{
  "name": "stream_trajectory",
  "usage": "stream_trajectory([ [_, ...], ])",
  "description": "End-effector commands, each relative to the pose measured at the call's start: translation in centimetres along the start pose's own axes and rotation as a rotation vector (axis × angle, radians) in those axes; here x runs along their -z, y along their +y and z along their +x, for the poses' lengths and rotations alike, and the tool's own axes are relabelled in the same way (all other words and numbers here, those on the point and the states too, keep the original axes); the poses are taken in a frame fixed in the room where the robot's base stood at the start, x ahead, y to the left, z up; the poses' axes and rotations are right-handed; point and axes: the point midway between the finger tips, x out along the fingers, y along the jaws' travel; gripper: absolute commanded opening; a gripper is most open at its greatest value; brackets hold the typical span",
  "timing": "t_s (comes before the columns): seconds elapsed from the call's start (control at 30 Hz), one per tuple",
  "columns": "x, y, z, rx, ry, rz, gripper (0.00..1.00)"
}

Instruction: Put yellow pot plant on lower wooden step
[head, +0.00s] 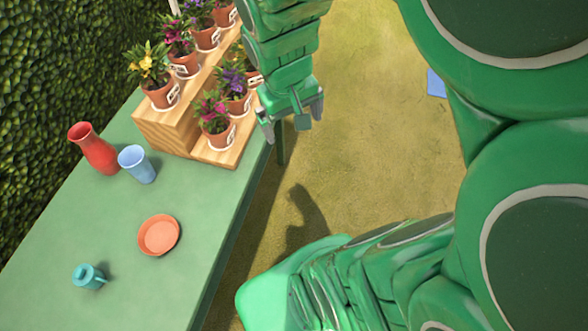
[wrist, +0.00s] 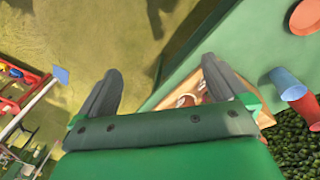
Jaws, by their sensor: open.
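The yellow pot plant (head: 150,68) stands upright in a terracotta pot with a white label, at the near end of the upper wooden step (head: 165,131). The lower wooden step (head: 228,154) runs along its right side and holds pots with pink and purple flowers. My gripper (head: 293,118) is open and empty, right of the lower step and beyond the table edge in the head view. In the wrist view my gripper (wrist: 160,67) shows both fingers spread. Part of the wooden stand (wrist: 160,94) shows behind the right finger; the yellow plant cannot be made out there.
A red vase (head: 94,150), a blue cup (head: 137,165), an orange saucer (head: 159,235) and a teal pot (head: 89,277) stand on the green table (head: 60,225). More potted flowers (head: 205,32) line the upper step. A hedge (head: 60,60) borders the left.

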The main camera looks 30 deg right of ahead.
Motion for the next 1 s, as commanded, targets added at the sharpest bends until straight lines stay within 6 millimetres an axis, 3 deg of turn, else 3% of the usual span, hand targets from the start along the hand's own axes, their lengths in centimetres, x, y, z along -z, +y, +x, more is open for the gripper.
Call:
stream_trajectory([
  [0.2, -7.3, -3.4, -2.6, 0.072, -0.124, -0.015, 1.00],
  [0.4, -11.2, -5.2, -3.8, 0.115, -0.197, -0.032, 1.00],
  [1.0, -11.9, -5.5, -3.9, 0.123, -0.213, -0.035, 1.00],
])
